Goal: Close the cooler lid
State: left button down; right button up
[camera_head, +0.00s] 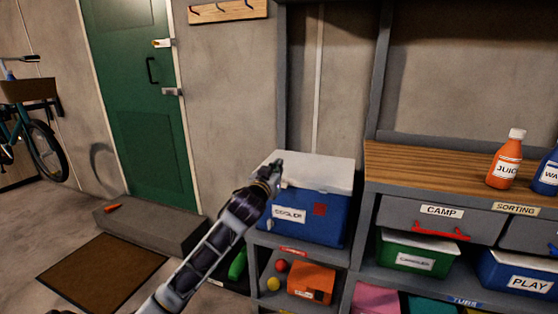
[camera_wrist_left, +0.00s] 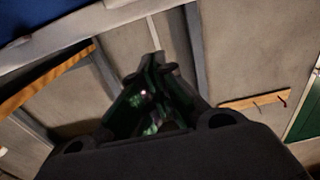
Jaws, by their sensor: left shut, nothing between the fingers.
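The cooler (camera_head: 306,217) is a blue box with a "COOLER" label, standing on a grey shelf unit in the head view. Its white lid (camera_head: 318,172) lies flat across the top and looks down on the box; any small gap cannot be made out. My left gripper (camera_head: 277,165) is shut and empty at the lid's left side, overlapping its edge in the picture. Whether it touches the lid cannot be told. In the left wrist view the shut fingers (camera_wrist_left: 152,70) point toward the wall, with a blue and white part of the cooler (camera_wrist_left: 60,35) at upper left. My right gripper is not in view.
To the right is a wooden counter (camera_head: 450,175) with an orange juice bottle (camera_head: 505,160) and a "CAMP" drawer (camera_head: 440,215). Below the cooler is an orange box (camera_head: 311,281). A green door (camera_head: 135,100), a step (camera_head: 150,228) and a brown mat (camera_head: 102,270) are at left.

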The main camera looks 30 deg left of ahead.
pick_arm(q)
notch_tip(320, 180, down, 7)
jog(key=s+b, duration=0.1)
jog(key=b, duration=0.1)
jog(key=shift+d, duration=0.15)
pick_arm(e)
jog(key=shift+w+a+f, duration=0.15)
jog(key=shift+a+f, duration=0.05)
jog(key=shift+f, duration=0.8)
pick_arm(q)
jog(key=shift+r, duration=0.1)
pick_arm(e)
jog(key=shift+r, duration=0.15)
pick_arm(q)
jog(key=s+d+f+p, duration=0.1)
jog(key=s+f+p, duration=0.1)
jog(key=s+p, duration=0.4)
jog(key=shift+s+d+f, duration=0.3)
jog(key=shift+s+d, duration=0.1)
jog(key=shift+s, duration=0.45)
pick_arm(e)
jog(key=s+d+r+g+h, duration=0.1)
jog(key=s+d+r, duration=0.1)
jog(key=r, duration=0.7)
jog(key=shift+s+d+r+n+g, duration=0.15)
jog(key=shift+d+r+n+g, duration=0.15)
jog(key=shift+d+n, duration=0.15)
